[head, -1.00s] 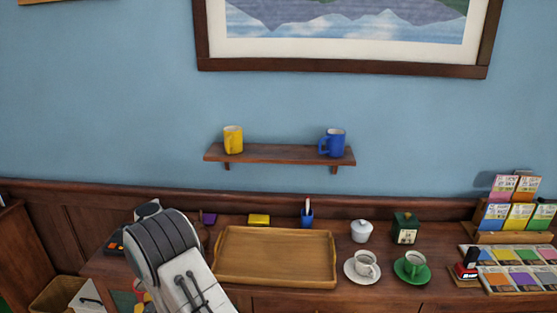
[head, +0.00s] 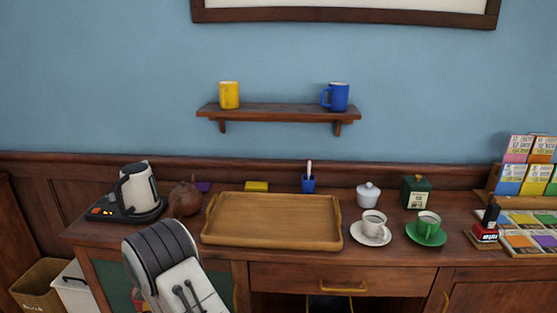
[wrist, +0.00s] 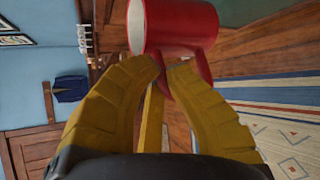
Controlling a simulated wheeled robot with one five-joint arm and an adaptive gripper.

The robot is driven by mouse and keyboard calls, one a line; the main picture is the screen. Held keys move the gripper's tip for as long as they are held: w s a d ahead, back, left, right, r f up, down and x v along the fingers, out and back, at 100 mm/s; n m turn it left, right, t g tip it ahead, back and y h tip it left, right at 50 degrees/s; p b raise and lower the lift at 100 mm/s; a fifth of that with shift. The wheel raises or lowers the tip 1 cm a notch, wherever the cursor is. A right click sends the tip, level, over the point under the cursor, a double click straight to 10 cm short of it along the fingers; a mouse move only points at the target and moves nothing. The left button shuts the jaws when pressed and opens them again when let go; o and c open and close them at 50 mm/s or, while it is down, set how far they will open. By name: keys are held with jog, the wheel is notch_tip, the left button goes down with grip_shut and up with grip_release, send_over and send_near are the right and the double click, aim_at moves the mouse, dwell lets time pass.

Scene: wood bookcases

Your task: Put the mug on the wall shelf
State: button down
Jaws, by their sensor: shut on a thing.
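In the wrist view a red mug (wrist: 176,26) with a white inside is at the tips of my gripper (wrist: 165,72). The yellow fingers are shut on it by its handle, and the mug lies sideways in that picture. My gripper and the red mug do not show in the head view. The wall shelf (head: 278,114) is on the blue wall above the sideboard. A yellow mug (head: 229,95) stands near its left end and a blue mug (head: 336,97) near its right end, with bare shelf between them.
On the sideboard are an empty wooden tray (head: 272,222), a kettle (head: 137,188), a brown teapot (head: 185,199), a white cup (head: 373,222) and a green cup (head: 428,224) on saucers. A card rack (head: 525,168) stands at right. A picture frame (head: 345,17) hangs above the shelf.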

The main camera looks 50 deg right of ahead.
notch_tip(320, 180, down, 13)
jog(key=b, duration=1.2)
notch_tip(320, 180, up, 30)
jog(key=p, duration=3.1)
jog(key=w+d+r+m+h, duration=0.1)
jog(key=w+d+r+h, duration=0.1)
jog(key=w+d+r, duration=0.4)
jog(key=w+d+r+m+h, duration=0.1)
jog(key=w+d+r, duration=0.3)
jog(key=d, duration=0.4)
jog(key=d+r+m+g+h, duration=0.1)
jog(key=d+r+m+h, duration=0.1)
jog(key=d+r, duration=0.95)
jog(key=s+d+r+m+g+h, duration=0.1)
jog(key=s+d+r, duration=0.2)
jog(key=d+r, duration=0.35)
jog(key=s+d+r+m+h, duration=0.1)
jog(key=s+d+r, duration=0.2)
jog(key=r, duration=0.6)
jog(key=s+d+r+m+g+h, duration=0.1)
jog(key=s+d+r, duration=0.3)
jog(key=s+r, duration=0.9)
jog(key=shift+s+r+m+g+h, duration=0.4)
jog(key=shift+r+m, duration=0.15)
jog(key=shift+m, duration=0.15)
jog(key=shift+d, duration=0.1)
